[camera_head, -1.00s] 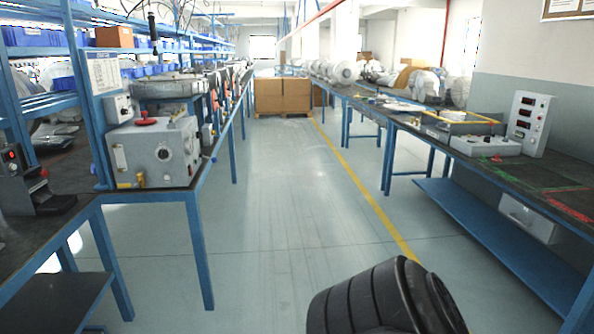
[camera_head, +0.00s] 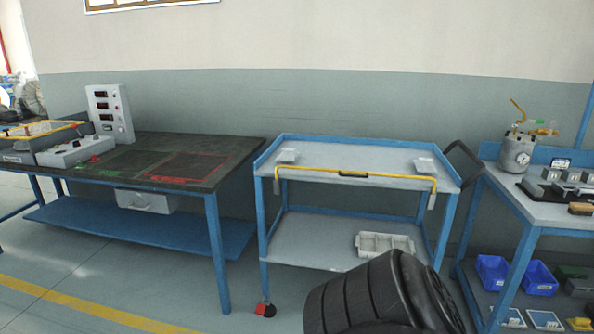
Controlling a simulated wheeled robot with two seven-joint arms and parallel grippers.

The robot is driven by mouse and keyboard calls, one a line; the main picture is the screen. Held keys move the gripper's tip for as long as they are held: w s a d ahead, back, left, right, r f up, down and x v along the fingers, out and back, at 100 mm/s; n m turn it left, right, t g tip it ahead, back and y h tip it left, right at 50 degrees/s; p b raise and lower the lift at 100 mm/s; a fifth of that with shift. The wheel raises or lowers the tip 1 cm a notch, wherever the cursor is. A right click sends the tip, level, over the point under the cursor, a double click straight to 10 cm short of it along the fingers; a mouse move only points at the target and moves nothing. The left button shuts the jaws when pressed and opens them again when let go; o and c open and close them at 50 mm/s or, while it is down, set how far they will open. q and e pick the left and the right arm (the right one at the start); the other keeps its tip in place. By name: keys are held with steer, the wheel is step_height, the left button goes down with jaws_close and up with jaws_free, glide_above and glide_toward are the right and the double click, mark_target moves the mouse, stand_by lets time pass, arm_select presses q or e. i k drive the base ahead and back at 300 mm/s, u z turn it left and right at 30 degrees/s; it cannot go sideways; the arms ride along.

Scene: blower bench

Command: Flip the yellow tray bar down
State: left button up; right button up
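A yellow bar (camera_head: 390,178) runs along the front edge of the grey top of a blue-framed cart (camera_head: 350,155). It has a black grip in its middle, and its ends bend down at the cart's front corners. Another yellow bar (camera_head: 62,123) lies around the rim of a grey tray (camera_head: 15,157) on the dark bench at the left. I cannot tell from here which one is the tray bar. Neither of my grippers is in view.
A grey control box (camera_head: 75,152) and a meter box (camera_head: 109,113) stand on the dark bench (camera_head: 205,150). A pale divided bin (camera_head: 385,244) is on the cart's lower shelf. A bench with a gauge pot (camera_head: 516,152) stands at right. Floor at front left is free.

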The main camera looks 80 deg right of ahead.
mark_target(355, 173)
steer(key=z, duration=2.9)
steer(key=k, duration=0.65)
steer(key=u, duration=0.2)
steer(key=i, duration=0.25)
steer(key=u, duration=0.85)
steer(key=i, duration=1.9)
steer(key=z, duration=0.8)
